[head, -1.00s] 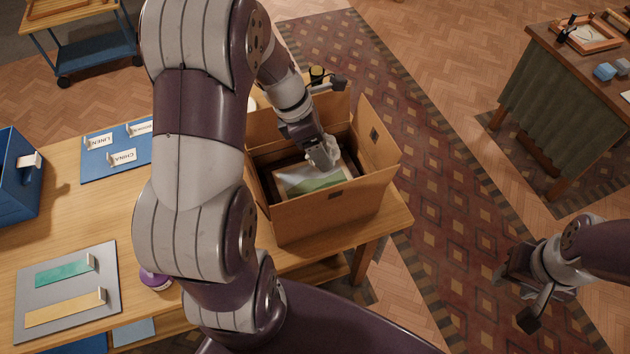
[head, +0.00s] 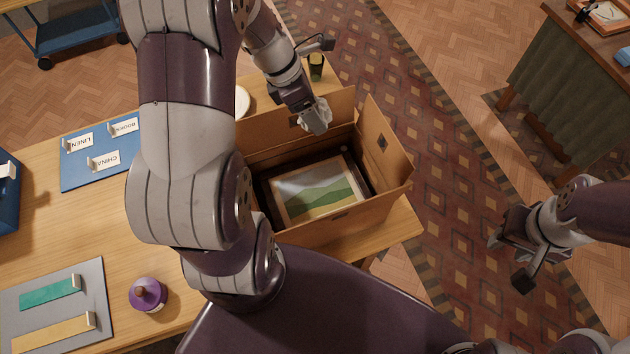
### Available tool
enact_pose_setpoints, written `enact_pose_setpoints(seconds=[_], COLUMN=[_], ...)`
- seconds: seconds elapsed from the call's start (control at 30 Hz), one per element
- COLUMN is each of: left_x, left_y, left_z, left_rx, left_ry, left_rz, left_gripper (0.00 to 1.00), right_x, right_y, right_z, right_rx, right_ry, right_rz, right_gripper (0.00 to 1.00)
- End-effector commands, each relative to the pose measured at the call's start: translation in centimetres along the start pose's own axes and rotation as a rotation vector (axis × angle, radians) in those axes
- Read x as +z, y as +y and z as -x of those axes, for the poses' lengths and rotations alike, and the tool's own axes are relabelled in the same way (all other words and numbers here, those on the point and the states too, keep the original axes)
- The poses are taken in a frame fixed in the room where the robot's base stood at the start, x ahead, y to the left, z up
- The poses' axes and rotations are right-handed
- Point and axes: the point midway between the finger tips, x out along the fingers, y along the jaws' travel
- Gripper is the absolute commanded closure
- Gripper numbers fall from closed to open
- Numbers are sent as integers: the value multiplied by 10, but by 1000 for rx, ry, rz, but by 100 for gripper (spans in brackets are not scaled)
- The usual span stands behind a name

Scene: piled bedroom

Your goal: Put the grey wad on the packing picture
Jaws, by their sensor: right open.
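The grey wad (head: 316,117) is a pale, crumpled lump at the fingertips of my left gripper (head: 307,106). That gripper is shut on it, above the back part of the open cardboard box (head: 345,222). The packing picture (head: 318,190), a framed green and pale landscape, lies face up inside the box. The wad is apart from the picture, up and behind it in the view. My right gripper (head: 505,238) is open and empty over the patterned rug at the right, away from the box.
The box's flaps stand up around its opening. A dark green glass (head: 316,66) and a white round thing (head: 242,101) stand behind it. A blue label board (head: 100,158), a purple jar (head: 147,294) and a grey board (head: 60,305) lie left on the wooden table (head: 110,230).

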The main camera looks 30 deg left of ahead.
Motion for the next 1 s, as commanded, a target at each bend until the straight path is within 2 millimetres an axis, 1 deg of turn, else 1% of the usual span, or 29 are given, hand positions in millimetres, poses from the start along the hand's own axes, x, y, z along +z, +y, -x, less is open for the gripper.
enact_pose_setpoints(seconds=[0.03, 0.27, 0.43, 0.57, 0.6, 0.7, 0.8, 0.9, 1.0], left_x=[-5, -19, -32, -47, -52, -63, -72, -76, -80], left_y=[2, 7, 11, 16, 18, 22, 24, 26, 27], left_z=[-13, -47, -78, -113, -126, -154, -173, -185, -194], left_rx=[1, 1, 1, 1, 1, 1, 2, 2, 0], left_ry=[0, -1, 0, 0, 0, -1, -1, -1, 0], left_rz=[-1, -1, -1, -1, -1, -1, -1, -1, 0], left_gripper=[56, 56, 56, 56, 56, 56, 56, 56, 56], right_x=[2, 6, 10, 14, 16, 20, 22, 24, 24], right_y=[0, 0, 0, 0, 0, 0, 0, 0, 0], right_z=[-15, -51, -85, -123, -136, -167, -188, -201, -205], right_rx=[0, 0, 0, 0, 0, 0, 0, 0, 0], right_ry=[0, 0, 1, 1, 1, 0, 0, 0, 1], right_rz=[0, 0, 0, 0, 0, 0, 0, 0, 0], right_gripper=[57, 57, 57, 57, 57, 57, 57, 57, 57])
